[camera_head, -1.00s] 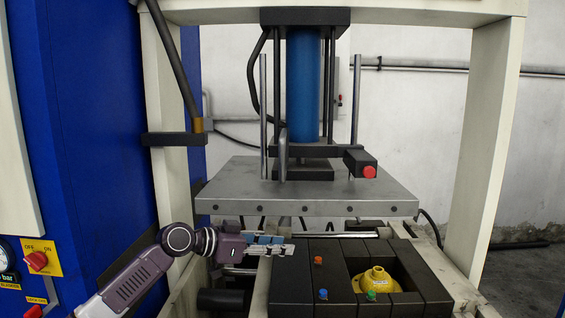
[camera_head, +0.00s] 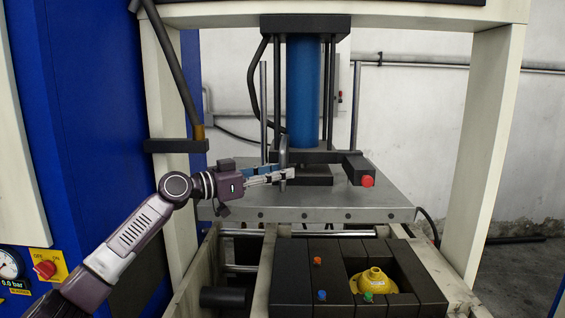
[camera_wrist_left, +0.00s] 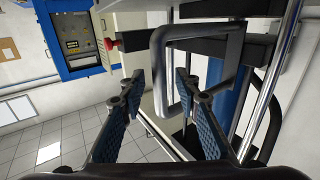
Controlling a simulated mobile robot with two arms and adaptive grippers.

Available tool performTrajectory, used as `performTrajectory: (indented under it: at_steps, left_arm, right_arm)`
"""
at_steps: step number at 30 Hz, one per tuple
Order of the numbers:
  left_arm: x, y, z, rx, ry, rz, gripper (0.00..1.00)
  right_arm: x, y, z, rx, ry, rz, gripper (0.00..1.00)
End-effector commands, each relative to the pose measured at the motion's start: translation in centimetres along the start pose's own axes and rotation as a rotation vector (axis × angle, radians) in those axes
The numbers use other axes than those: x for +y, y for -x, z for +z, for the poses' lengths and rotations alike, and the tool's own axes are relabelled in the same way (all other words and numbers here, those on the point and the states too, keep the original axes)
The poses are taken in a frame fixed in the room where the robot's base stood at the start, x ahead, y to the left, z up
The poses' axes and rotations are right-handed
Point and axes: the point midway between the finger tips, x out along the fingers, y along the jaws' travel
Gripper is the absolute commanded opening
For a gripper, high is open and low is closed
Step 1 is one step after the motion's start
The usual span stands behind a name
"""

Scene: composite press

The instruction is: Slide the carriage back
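The carriage appears to be the row of dark blocks (camera_head: 292,280) at the front, with a yellow domed part (camera_head: 374,281) set in its opening. A grey metal loop handle (camera_head: 283,146) stands upright in front of the blue press cylinder; it shows large in the left wrist view (camera_wrist_left: 159,75). My left gripper (camera_head: 288,174) is at this handle, above the grey plate. Its fingers (camera_wrist_left: 158,108) are open, with one side of the handle showing between them; contact cannot be told. My right gripper is in neither view.
The grey plate (camera_head: 340,213) lies behind the blocks. A black bar with a red button (camera_head: 367,181) extends right of the handle. Upright rods flank the blue cylinder (camera_head: 304,90). Cream frame posts (camera_head: 487,150) stand at the sides. A blue cabinet (camera_head: 100,120) is at left.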

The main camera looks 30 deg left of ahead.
Motion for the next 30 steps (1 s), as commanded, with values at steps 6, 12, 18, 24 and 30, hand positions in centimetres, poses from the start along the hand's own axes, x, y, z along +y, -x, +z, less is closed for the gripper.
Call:
performTrajectory:
  at_steps: [6,12,18,24,30]
  left_arm:
    - [0.06,-1.18,-0.05,-0.001,-0.001,0.001,0.3]
    - [0.06,-1.26,0.13,-0.002,-0.001,0.001,0.3]
    - [0.06,-1.24,0.11,-0.002,-0.001,0.001,0.16]
    - [0.06,-1.23,0.1,-0.002,-0.001,0.0,0.0]
    - [0.05,-1.22,0.09,-0.002,-0.001,0.0,0.0]
  right_arm:
    - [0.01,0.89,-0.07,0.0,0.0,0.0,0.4]
    - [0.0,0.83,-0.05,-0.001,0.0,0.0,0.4]
    - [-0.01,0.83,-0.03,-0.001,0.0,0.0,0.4]
    - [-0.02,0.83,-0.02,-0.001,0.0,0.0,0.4]
    - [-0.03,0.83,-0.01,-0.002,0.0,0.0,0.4]
